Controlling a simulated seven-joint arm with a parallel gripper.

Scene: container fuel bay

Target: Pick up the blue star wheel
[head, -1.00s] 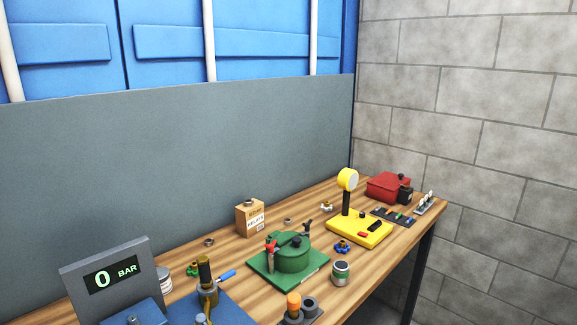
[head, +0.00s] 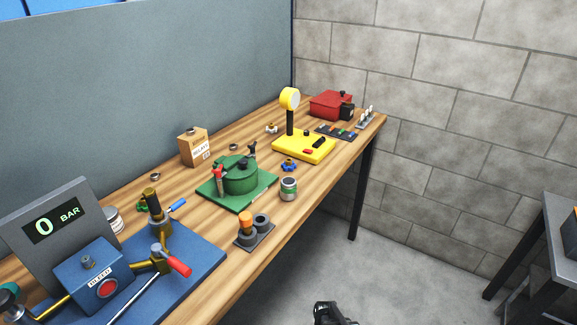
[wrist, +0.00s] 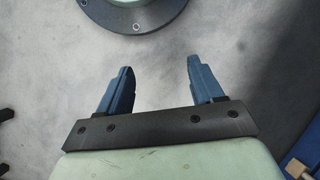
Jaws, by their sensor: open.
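The blue star wheel (head: 289,165) is a small knobbed wheel lying on the wooden workbench (head: 215,265). It sits just in front of the yellow block and to the right of the green pot. My gripper (wrist: 155,85) is open and empty in the wrist view, its two blue fingers apart over grey floor. In the head view only a dark part of my arm shows at the bottom edge, and the fingers cannot be made out there. The wheel does not show in the wrist view.
A small tin (head: 289,189) stands close in front of the wheel. The green pot (head: 240,178) on its plate is to the left, the yellow block (head: 304,147) with a gauge behind. A white star wheel (head: 271,128) lies farther back. Open floor (head: 300,265) lies right of the bench.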

